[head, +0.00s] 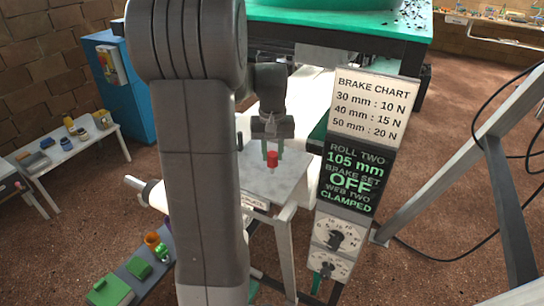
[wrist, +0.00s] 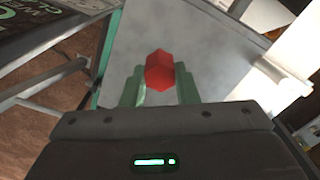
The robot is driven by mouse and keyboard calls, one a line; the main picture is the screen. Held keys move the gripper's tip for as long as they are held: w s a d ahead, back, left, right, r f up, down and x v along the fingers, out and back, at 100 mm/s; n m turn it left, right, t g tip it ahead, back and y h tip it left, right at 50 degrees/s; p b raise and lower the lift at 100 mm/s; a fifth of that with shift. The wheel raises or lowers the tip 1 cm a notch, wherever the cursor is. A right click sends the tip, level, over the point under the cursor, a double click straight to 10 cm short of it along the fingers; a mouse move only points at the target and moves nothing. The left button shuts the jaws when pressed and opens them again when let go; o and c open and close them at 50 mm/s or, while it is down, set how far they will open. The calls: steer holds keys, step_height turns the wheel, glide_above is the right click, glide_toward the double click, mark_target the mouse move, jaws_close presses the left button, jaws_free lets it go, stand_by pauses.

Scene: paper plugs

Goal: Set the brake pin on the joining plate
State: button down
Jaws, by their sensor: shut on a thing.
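The brake pin is a small red piece (head: 272,161) seen over the grey plate, which looks like the joining plate (head: 262,186). My gripper (head: 271,152) points down with its green fingers on either side of the red pin and is shut on it. In the wrist view the red faceted pin (wrist: 160,70) sits between the two green fingertips (wrist: 159,84), with the pale grey plate (wrist: 215,55) behind it. I cannot tell whether the pin touches the plate. Its lower end is hidden.
A sign board (head: 356,165) with the brake chart, a display reading brake set off, and dials stands just right of the plate. A white roll (head: 152,195) lies to the left. A bench with green blocks (head: 139,268) is at lower left. Metal frame legs stand at right.

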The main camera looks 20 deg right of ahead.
mark_target(272, 154)
steer(key=shift+f, duration=1.2)
steer(key=shift+f, duration=0.1)
steer(key=shift+f, duration=0.15)
steer(key=c, duration=1.1)
jaws_free()
steer(key=shift+r, duration=0.2)
step_height(272, 154, up, 8)
steer(key=shift+f, duration=0.15)
steer(key=shift+f, duration=0.15)
